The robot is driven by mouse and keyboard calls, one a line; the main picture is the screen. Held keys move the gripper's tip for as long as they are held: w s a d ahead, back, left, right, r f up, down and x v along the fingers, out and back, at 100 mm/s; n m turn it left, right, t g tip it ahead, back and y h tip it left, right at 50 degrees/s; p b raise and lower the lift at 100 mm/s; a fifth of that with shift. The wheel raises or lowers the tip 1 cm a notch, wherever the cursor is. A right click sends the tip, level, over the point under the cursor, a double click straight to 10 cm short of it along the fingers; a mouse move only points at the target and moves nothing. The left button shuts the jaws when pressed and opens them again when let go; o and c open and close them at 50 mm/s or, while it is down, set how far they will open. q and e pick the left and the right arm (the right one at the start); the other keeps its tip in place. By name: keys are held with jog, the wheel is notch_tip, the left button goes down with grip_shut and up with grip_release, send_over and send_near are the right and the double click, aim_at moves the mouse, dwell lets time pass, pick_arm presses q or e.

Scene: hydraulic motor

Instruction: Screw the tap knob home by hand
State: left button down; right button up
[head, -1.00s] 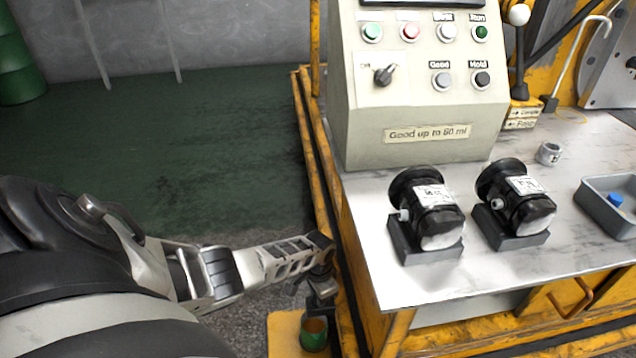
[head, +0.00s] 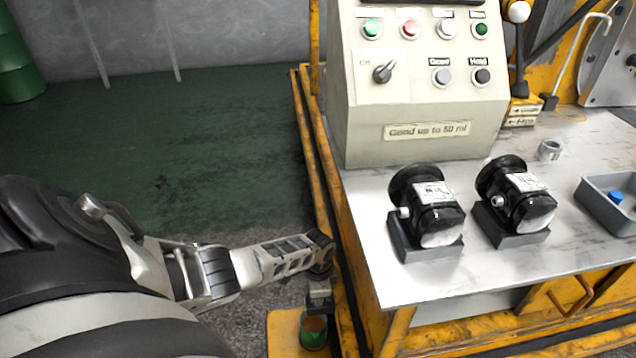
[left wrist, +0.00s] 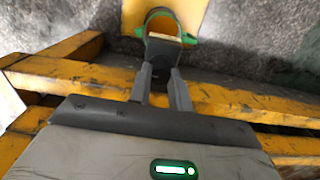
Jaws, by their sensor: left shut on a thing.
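My left arm reaches in from the left in the head view and points its left gripper (head: 320,290) down beside the yellow bench frame. In the left wrist view, the two grey fingers (left wrist: 164,72) are close together and shut on a small grey part (left wrist: 161,50), which I take to be the tap knob. The fingers hide much of it, and its thread and seat cannot be made out. A green cup (head: 314,336) with an orange-brown inside is just below the gripper. Its green rim (left wrist: 164,11) shows beyond the fingertips. My right gripper is not in view.
The cup stands on a yellow plate (head: 282,330). Yellow rails (left wrist: 70,75) run close beside the fingers. Two black motors (head: 428,205) (head: 515,195), a grey tray (head: 606,205) and a control box (head: 420,110) stand on the bench. The green floor at left is clear.

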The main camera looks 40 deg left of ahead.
pick_arm(q)
jog(key=c, duration=1.3)
grip_release()
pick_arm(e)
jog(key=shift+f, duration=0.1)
pick_arm(q)
jog(key=shift+r, duration=0.15)
jog(key=shift+r+p, duration=0.35)
notch_tip(320, 180, up, 5)
jog(key=p, duration=0.3)
jog(key=shift+r, duration=0.2)
notch_tip(320, 180, up, 10)
jog(key=p, duration=0.4)
jog(key=shift+f+p, duration=0.2)
jog(key=shift+p, duration=0.15)
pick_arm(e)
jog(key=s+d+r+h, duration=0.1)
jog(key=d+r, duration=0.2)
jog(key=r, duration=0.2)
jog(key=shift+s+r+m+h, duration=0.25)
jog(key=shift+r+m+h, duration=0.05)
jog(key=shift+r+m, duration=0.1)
